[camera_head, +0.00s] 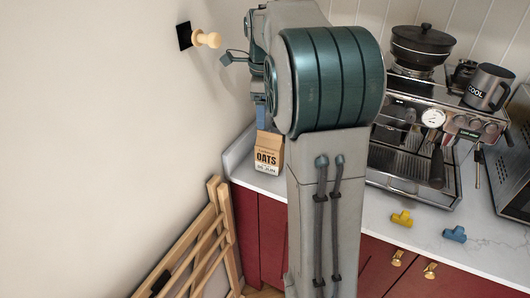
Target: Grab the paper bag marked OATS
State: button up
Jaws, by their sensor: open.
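The paper bag marked OATS (268,158) is a small brown carton-like bag with a pale lower part. It stands upright on the white countertop, near the left wall and the counter's left end. My arm's thick link covers the area just right of it. My gripper (262,117) shows only in part, behind the arm, just above the top of the bag. It is open. Its fingertips are mostly hidden, and I cannot tell whether they touch the bag.
An espresso machine (408,172) stands right of my arm, with a black pot (421,42) and a COOL mug (488,88) on top. Yellow (402,218) and blue (454,234) small pieces lie on the counter. A wooden rack (205,240) leans at left.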

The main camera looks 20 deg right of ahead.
aim_at(269, 138)
jog(key=w+d+m, duration=0.2)
jog(key=m, duration=0.1)
jog(key=shift+w+d+f+m, duration=0.2)
jog(key=shift+w+d+m, duration=0.05)
jog(key=shift+d+m, duration=0.05)
notch_tip(269, 138, down, 8)
jog(key=shift+r+p, duration=0.15)
jog(key=shift+p, duration=0.2)
jog(key=f, duration=0.2)
jog(key=f+p, duration=0.1)
jog(key=f, duration=0.2)
jog(key=shift+s+d+f, duration=0.2)
jog(key=shift+f, duration=0.1)
jog(key=shift+c, duration=0.3)
jog(key=shift+r, duration=0.1)
grip_shut()
